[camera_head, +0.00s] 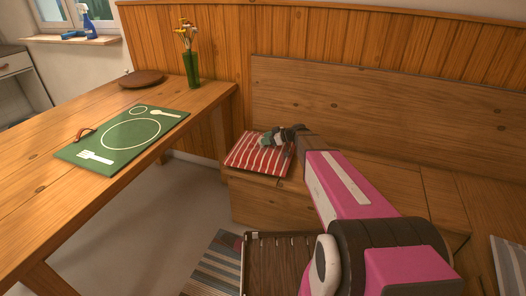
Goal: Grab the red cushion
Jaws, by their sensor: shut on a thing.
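The red cushion (252,154) has white stripes and lies on the left end of the wooden bench. My pink arm reaches over the bench from the lower right. My gripper (268,139) is at the cushion's upper right part, shut on it. The fingertips are small and partly hidden by the gripper body, so the exact grip on the cloth is hard to see.
A wooden table (52,205) stands at the left with a green placemat (90,150), a brown round board (141,79) and a green vase (191,70) with yellow flowers. The bench's wooden backrest (400,110) rises behind my arm. A striped rug (216,266) lies on the floor.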

